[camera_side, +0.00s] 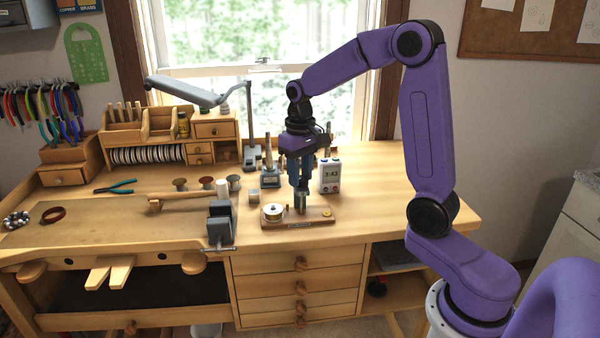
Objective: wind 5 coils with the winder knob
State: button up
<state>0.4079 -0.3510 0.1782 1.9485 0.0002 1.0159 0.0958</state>
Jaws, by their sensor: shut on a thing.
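The winder is a small wooden board (291,224) near the front edge of the bench, right of centre. A round spool-like part (273,212) with a pale top sits at its left end. A small yellow disc (326,212) sits at its right end. My gripper (301,208) points straight down over the middle of the board and is shut on a small upright part there, which I take to be the winder knob. The fingers mostly hide the knob. I cannot make out any wire or coils at this size.
A vise (221,222) stands just left of the board. Several spools, a mallet (185,200) and pliers (121,187) lie farther left. The bench's right end is clear.

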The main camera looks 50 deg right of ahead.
jog(key=m, duration=0.5)
jog(key=shift+d+r+m, duration=0.1)
jog(key=shift+m, duration=0.2)
jog(key=m, duration=0.9)
jog(key=shift+s+d, duration=0.1)
jog(key=m, duration=0.4)
jog(key=shift+m, duration=0.3)
jog(key=m, duration=0.4)
jog(key=shift+s, duration=0.15)
jog(key=m, duration=0.9)
jog(key=shift+a+m, duration=0.2)
jog(key=shift+m, duration=1.8)
